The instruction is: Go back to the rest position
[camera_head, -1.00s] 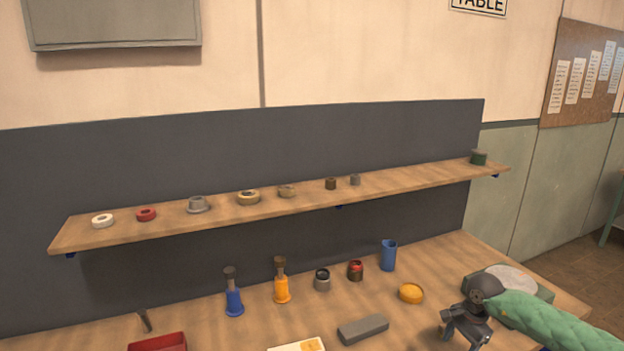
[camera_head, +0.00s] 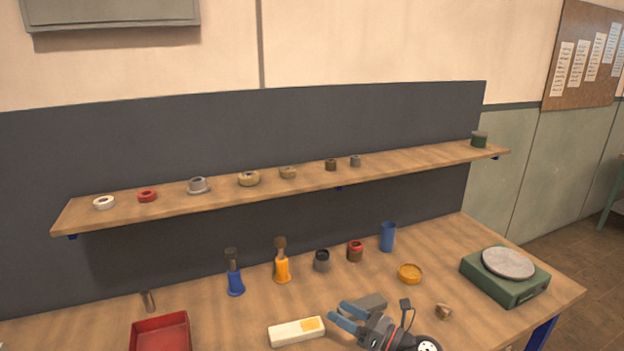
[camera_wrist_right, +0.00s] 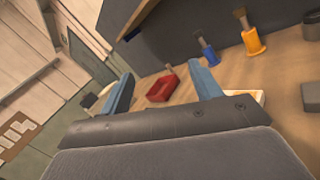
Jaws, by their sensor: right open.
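My right gripper (camera_head: 338,317) is over the front of the wooden table, at the bottom of the head view. Its two blue fingers are apart with nothing between them. Behind the gripper lies a grey block (camera_head: 374,302), partly hidden by it. In the right wrist view the blue fingers of my right gripper (camera_wrist_right: 165,85) also stand wide apart, with the red tray (camera_wrist_right: 162,88) seen beyond them. My left gripper is not in view.
A shelf (camera_head: 420,163) with several small parts runs behind.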

